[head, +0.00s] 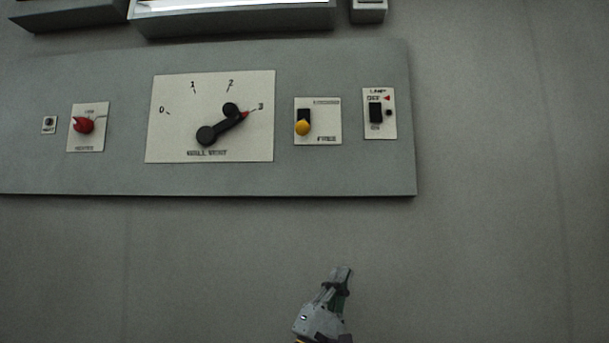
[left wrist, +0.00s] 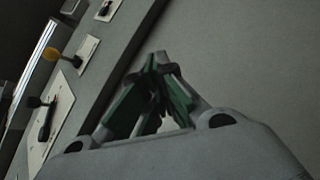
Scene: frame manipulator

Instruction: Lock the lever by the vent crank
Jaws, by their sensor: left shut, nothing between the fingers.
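The lever (head: 302,128) has a yellow knob and a black base, on a small white plate (head: 328,121). In the left wrist view the lever's yellow knob (left wrist: 53,54) and the crank (left wrist: 46,118) stand out from the panel at the left. My left gripper (head: 343,272) is shut and empty, below the panel and apart from the lever. My right gripper is not in view.
A lamp switch (head: 376,112) is right of the lever. The grey panel (head: 330,180) ends just below the controls. The wall (head: 480,240) below and right is bare.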

